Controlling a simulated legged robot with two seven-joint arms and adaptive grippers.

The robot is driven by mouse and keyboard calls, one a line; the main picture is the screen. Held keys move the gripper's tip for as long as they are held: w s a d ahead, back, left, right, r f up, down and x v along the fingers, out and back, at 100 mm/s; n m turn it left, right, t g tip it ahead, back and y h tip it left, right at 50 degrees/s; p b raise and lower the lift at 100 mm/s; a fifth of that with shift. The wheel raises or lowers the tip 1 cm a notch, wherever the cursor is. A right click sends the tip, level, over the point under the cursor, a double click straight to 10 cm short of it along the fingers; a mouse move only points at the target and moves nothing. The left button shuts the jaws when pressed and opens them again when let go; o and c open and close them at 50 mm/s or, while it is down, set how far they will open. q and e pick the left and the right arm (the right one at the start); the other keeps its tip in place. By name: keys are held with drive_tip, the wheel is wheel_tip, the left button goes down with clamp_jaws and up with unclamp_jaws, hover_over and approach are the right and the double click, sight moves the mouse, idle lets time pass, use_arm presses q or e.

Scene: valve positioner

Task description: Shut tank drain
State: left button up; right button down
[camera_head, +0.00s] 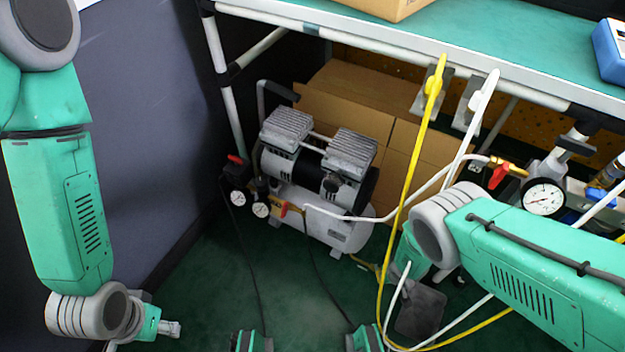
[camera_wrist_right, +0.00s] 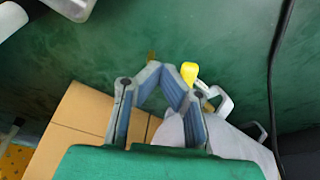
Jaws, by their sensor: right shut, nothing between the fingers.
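The air compressor (camera_head: 318,170) stands on the green floor under the table. Its white tank (camera_head: 312,222) also shows in the right wrist view (camera_wrist_right: 232,146). A yellow handle (camera_wrist_right: 190,71), apparently the tank drain, shows in that view by a white bracket-like foot. My right gripper (camera_wrist_right: 164,78) is shut and empty, its tips just left of the yellow handle; I cannot tell whether they touch.
Cardboard boxes (camera_head: 345,100) stand behind the compressor. A yellow hose (camera_head: 405,190) and a white hose (camera_head: 455,165) hang from the table edge (camera_head: 370,48). A gauge with fittings (camera_head: 543,197) is at the right. Black cables cross the floor, which is clear at front left.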

drive_tip(key=shift+s+a, duration=0.25)
drive_tip(key=shift+a, duration=0.2)
idle(0.3)
drive_tip(key=shift+s+a, duration=0.2)
drive_tip(key=shift+a, duration=0.35)
